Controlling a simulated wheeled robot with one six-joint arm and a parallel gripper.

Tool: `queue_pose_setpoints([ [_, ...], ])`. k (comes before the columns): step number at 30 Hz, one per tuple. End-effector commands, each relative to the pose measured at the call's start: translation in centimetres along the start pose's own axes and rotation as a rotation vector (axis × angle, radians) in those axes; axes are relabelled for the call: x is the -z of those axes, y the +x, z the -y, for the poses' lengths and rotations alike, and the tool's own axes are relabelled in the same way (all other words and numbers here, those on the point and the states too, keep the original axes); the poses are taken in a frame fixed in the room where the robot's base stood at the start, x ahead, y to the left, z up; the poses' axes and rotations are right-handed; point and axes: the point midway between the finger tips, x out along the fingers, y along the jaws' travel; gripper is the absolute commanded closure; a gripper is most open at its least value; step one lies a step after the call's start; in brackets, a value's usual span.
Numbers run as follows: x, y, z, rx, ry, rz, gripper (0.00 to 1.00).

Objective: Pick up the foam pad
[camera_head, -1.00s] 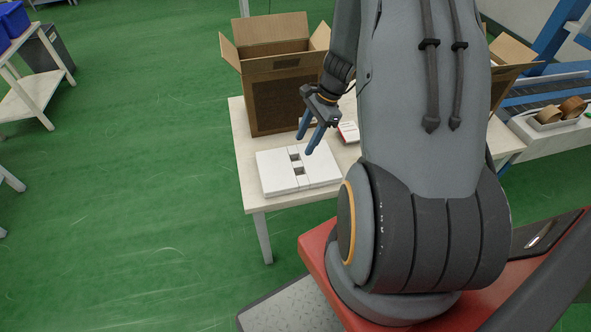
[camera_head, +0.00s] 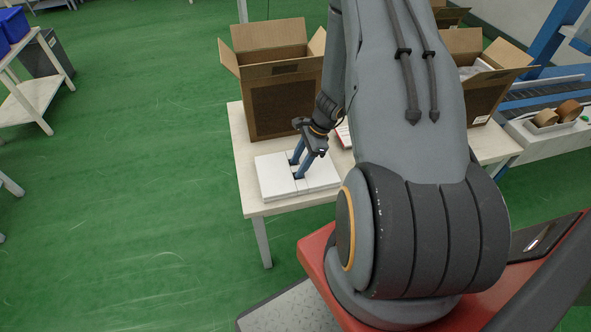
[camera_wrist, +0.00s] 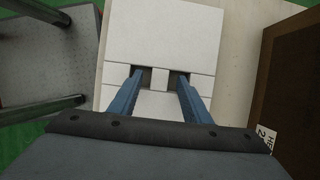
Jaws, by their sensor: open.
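The white foam pad (camera_head: 274,178) lies flat near the left front corner of the table. It has two dark slots across its middle with a narrow white bridge between them; the pad also shows in the wrist view (camera_wrist: 165,35). My gripper (camera_head: 297,170) is over the pad, pointing down, with its blue fingertips at the slots. In the wrist view my gripper (camera_wrist: 160,80) is open, one finger on each side of the bridge. I cannot tell how deep the fingertips sit in the slots.
The pale table (camera_head: 240,150) carries an open cardboard box (camera_head: 282,105) close behind the pad. A second open box (camera_head: 485,95) stands at the right, beyond my arm. A red and white item (camera_head: 343,134) is partly hidden by my arm.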

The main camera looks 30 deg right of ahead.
Motion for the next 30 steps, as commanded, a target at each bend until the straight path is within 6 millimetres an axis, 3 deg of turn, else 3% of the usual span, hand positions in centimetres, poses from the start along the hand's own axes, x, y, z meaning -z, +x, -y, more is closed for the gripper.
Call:
queue_pose_setpoints([
  [6, 0.0, 0.0, 0.0, 0.0, 0.0, 0.0, 0.58],
  [14, 0.0, 0.0, 0.0, 0.0, 0.0, 0.0, 1.0],
  [23, -0.1, -0.2, 0.0, 0.001, 0.0, 0.0, 1.0],
  [30, -0.8, -2.0, 0.1, 0.002, -0.001, 0.0, 1.0],
])
